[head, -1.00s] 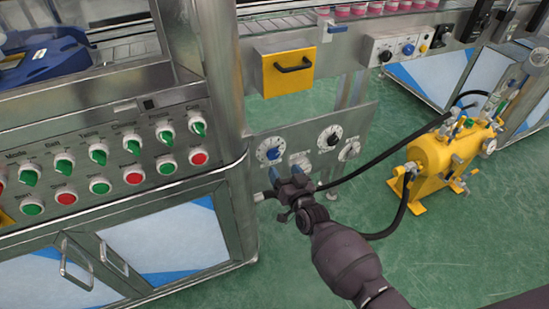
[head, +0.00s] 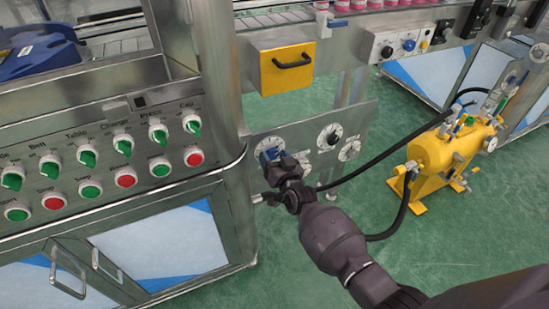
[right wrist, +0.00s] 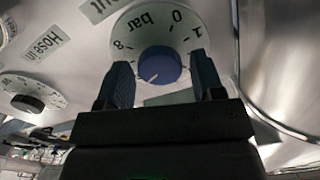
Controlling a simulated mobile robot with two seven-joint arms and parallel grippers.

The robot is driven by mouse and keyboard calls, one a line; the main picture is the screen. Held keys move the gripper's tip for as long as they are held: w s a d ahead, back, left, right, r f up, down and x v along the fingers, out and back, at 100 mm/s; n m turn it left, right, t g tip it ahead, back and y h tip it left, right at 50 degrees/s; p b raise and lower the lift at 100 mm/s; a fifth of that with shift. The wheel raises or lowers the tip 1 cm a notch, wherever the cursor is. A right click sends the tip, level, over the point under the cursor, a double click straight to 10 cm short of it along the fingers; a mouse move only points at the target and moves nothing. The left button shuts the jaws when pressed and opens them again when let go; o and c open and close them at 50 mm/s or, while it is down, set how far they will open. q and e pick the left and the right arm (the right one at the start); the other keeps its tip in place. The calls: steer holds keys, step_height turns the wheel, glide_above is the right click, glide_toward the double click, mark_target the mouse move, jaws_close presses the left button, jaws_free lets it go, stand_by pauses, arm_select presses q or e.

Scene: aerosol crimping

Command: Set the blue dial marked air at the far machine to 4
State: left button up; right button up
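The blue dial (right wrist: 158,64) has a blue knob with a white pointer line on a white scale marked bar, seen upside down in the right wrist view; 0, 1 and 8 are legible. The pointer slants to the lower left there, and the number it faces is not readable. The dial also shows in the head view (head: 266,143), partly covered by my right gripper (head: 280,160). My right gripper is open, with one finger (right wrist: 118,86) and the other (right wrist: 207,76) on opposite sides of the knob; contact cannot be told. My left gripper is out of view.
A black-knobbed dial (head: 330,137) and a grey one (head: 349,150) share the metal panel. A yellow tank (head: 440,155) with black hoses stands at the right. A yellow drawer (head: 287,66) is above, and a button panel (head: 100,165) is at the left.

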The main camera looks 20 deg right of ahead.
steer(key=c, duration=0.7)
steer(key=shift+n, duration=0.3)
